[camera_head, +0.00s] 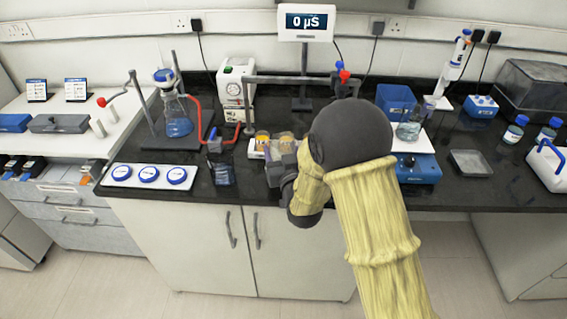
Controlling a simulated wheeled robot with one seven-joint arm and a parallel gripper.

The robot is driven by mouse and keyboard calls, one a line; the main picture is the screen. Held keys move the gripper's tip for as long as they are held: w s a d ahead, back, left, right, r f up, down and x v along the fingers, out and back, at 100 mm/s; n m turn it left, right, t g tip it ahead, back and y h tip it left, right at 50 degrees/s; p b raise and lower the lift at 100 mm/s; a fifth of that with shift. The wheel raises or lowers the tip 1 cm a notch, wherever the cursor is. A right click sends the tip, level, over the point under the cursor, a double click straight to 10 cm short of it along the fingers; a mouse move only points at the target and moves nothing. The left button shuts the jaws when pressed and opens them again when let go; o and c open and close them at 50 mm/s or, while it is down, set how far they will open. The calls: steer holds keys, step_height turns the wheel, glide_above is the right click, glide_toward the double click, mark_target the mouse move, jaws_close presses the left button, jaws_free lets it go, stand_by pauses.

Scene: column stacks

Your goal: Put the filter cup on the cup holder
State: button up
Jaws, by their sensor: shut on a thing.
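My gripper (281,165) is low over the front of the black bench, left of my dark wrist joint. It is shut on a small clear cup with an amber part (286,142), which appears to be the filter cup; my fingers and arm hide much of it. A similar amber-topped cup (262,138) stands just left of it, on a small white base (254,154) that may be the cup holder. Whether the held cup touches this base is unclear.
A blue-tinted container (221,172) stands to the left, beside a white tray with three blue-ringed discs (149,175). A flask of blue liquid (178,122) on a stand and a white pump (237,88) are behind. A blue stirrer (417,168) stands right of my arm.

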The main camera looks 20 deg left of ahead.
step_height(320, 180, down, 4)
steer(key=shift+f, duration=0.1)
stand_by(0.5)
steer(key=o, duration=1)
steer(key=shift+d, duration=0.1)
steer(key=b+v, duration=0.2)
steer(key=v, duration=1)
steer(key=shift+s, duration=0.1)
